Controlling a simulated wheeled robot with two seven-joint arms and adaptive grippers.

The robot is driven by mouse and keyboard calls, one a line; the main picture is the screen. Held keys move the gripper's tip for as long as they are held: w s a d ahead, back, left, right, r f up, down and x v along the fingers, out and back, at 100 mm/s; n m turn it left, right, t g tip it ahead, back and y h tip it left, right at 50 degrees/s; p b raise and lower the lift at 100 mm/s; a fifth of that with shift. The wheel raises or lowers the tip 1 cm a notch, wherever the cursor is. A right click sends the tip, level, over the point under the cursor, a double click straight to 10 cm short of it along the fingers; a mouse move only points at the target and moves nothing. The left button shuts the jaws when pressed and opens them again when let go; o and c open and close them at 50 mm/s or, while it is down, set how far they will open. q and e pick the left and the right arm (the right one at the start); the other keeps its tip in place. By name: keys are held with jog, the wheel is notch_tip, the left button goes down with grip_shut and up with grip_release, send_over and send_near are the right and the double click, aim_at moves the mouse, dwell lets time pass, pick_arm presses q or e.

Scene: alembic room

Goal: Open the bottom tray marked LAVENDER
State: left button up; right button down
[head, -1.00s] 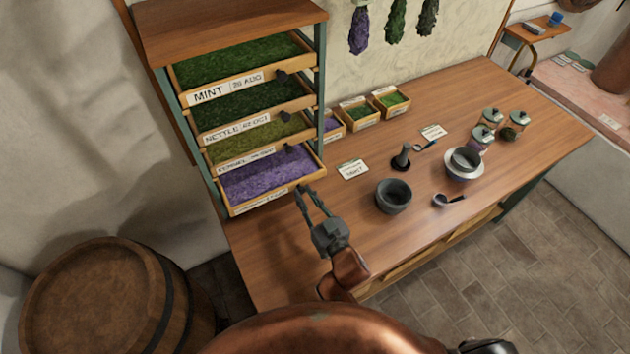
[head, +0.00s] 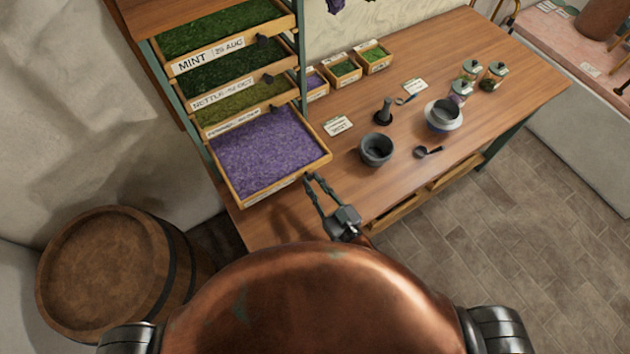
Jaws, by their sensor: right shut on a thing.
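The bottom tray (head: 228,190), filled with purple lavender, is pulled well out of the drying rack (head: 181,108) over the table. The trays above, marked MINT (head: 208,54) and NETTLE (head: 222,94), and a third green one (head: 240,115) stay further in. My left gripper is not in view.
Small boxes (head: 345,70) stand behind. A barrel (head: 105,262) stands on the floor at the left.

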jog(key=c, duration=1.8)
grip_release()
jog(key=shift+s+d, duration=0.1)
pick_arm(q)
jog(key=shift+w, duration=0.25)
pick_arm(e)
jog(key=v, duration=1.1)
jog(key=shift+s+d, duration=0.2)
jog(key=shift+s, duration=0.15)
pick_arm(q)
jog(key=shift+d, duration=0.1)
